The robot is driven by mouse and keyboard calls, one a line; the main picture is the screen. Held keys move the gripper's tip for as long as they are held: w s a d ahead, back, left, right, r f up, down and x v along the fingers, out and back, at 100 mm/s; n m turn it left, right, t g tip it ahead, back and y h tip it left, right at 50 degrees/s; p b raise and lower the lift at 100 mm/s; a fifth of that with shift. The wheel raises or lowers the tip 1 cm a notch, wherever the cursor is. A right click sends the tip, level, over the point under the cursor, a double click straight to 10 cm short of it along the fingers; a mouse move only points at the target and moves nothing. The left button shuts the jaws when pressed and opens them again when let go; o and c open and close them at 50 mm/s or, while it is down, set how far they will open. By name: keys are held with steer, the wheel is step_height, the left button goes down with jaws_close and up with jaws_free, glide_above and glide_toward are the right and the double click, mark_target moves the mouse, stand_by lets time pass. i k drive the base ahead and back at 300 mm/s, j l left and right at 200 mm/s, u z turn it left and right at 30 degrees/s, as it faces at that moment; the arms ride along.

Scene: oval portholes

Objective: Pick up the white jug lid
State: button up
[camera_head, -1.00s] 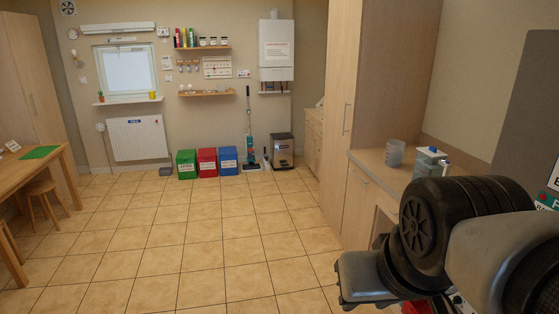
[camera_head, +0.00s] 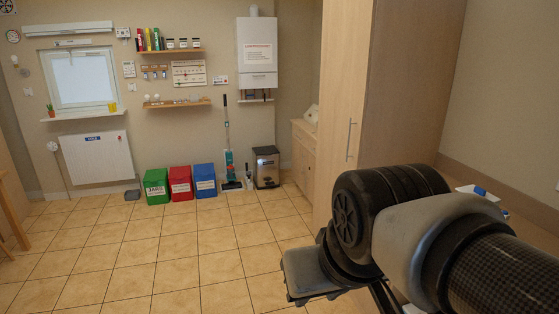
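I cannot make out a white jug lid in the current view. A small white item with a blue part (camera_head: 480,191) shows on the counter at the right, partly hidden behind my arm; I cannot tell what it is. My arm fills the lower right of the picture. My gripper's fingers cannot be made out, so I cannot tell whether it is open or shut.
A tall wooden cupboard (camera_head: 400,110) stands just beyond my arm. Green (camera_head: 157,187), red (camera_head: 180,184) and blue (camera_head: 205,181) bins stand by the far wall, beside a floor cleaner (camera_head: 229,165) and a dark bin (camera_head: 266,167). The tiled floor (camera_head: 150,255) at left is clear.

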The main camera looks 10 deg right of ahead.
mark_target(473, 190)
steer(key=i+z, duration=0.3)
steer(key=i, duration=0.15)
steer(key=i+j+z, duration=0.1)
steer(key=i+z, duration=0.2)
steer(key=i, duration=0.15)
steer(key=i+j+z, duration=0.2)
steer(key=i+z, duration=0.35)
steer(key=z, duration=0.2)
steer(key=i+z, duration=0.2)
steer(key=z, duration=0.2)
steer(key=i+z, duration=0.2)
steer(key=z, duration=0.2)
steer(key=i+j+z, duration=0.15)
steer(key=z, duration=0.25)
steer(key=i+j+z, duration=0.35)
steer(key=k+l, duration=0.05)
steer(key=l, duration=0.05)
